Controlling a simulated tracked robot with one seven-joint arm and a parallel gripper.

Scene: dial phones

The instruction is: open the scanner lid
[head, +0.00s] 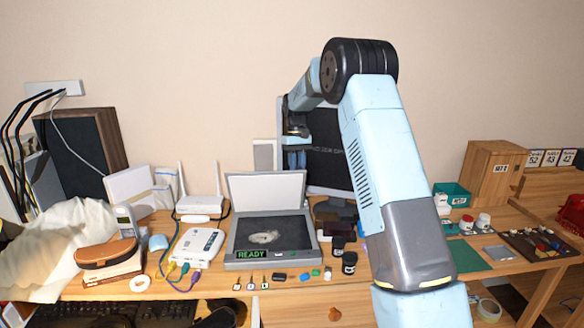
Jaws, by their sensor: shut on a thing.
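The scanner (235,262) is a grey box on the wooden table, with a green READY display on its front. Its lid (262,192) stands up at the back edge, tilted open with its white inner face toward me. The dark glass bed (290,234) is exposed and a small pale item (264,237) lies on it. My gripper (296,168) points down at the top right edge of the lid and is shut on it. The fingertips are small and partly hidden, so the exact grip is hard to see.
A dark monitor (328,150) stands behind my gripper. A white router (203,205) and a white box with coloured cables (200,243) are left of the scanner. Small jars (349,262) stand at its right. Small items line its front. My arm hides part of the table's right side.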

